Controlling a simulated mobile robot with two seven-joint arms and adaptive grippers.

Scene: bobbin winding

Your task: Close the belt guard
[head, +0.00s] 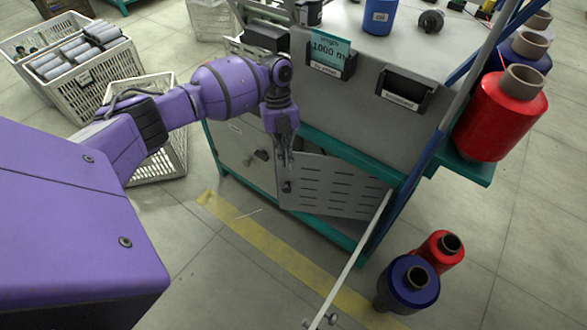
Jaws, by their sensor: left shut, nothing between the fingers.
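The belt guard (345,187) is a grey slotted panel low on the front of the teal-framed machine. It has a dark round knob (287,187) near its left edge. The panel sits at an angle to the machine's lower rail, so it looks swung partly out; the exact gap cannot be told. My left gripper (286,160) points down at the panel's upper left corner, just above the knob. Its fingers are together and empty. Whether they touch the panel cannot be told. My right gripper is not in view.
A pale rod (347,262) slants in front of the machine's right side. Blue (408,288) and red (443,250) spools stand on the floor there. White crates (85,65) are at the left.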

